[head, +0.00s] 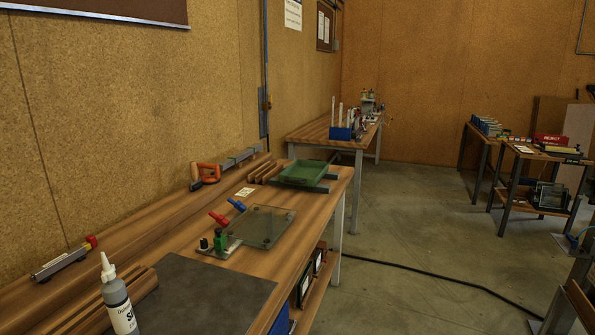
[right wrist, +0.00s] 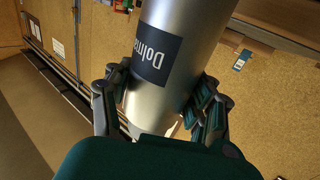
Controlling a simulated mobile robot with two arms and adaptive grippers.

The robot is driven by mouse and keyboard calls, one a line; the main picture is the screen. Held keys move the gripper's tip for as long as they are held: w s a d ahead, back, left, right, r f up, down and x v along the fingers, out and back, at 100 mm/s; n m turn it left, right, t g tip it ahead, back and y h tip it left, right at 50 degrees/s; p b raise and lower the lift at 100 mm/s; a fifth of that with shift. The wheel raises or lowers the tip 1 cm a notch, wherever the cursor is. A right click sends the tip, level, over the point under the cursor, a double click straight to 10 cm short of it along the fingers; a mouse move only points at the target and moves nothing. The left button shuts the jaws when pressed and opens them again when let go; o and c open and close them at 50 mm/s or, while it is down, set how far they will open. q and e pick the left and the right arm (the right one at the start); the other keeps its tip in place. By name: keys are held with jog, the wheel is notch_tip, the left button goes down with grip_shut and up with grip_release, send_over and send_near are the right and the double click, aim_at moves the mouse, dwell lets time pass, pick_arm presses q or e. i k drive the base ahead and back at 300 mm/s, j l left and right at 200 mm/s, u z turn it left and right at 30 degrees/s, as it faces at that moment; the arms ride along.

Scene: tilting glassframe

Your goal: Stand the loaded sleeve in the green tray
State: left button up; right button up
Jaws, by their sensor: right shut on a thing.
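The green tray (head: 304,172) lies on the far end of the wooden bench in the head view, and its inside looks empty. In the right wrist view my right gripper (right wrist: 162,85) is shut on a silver cylinder (right wrist: 182,45) with a dark label, which I take to be the sleeve. The fingers clasp it from both sides near one end, and its other end runs out of the picture. I cannot see whether anything is inside it. Neither gripper shows in the head view, so I cannot see how far the cylinder is from the tray.
A white-nozzled bottle (head: 117,300) and a dark mat (head: 200,295) are nearest. Wooden strips lie left of the tray. A cable crosses the floor.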

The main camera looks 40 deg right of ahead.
aim_at(309, 177)
jog(key=i+l+u, duration=0.2)
jog(key=l, duration=0.7)
jog(key=i+l+u, duration=0.15)
jog(key=l, duration=0.75)
jog(key=l+u, duration=0.2)
jog(key=l, duration=0.7)
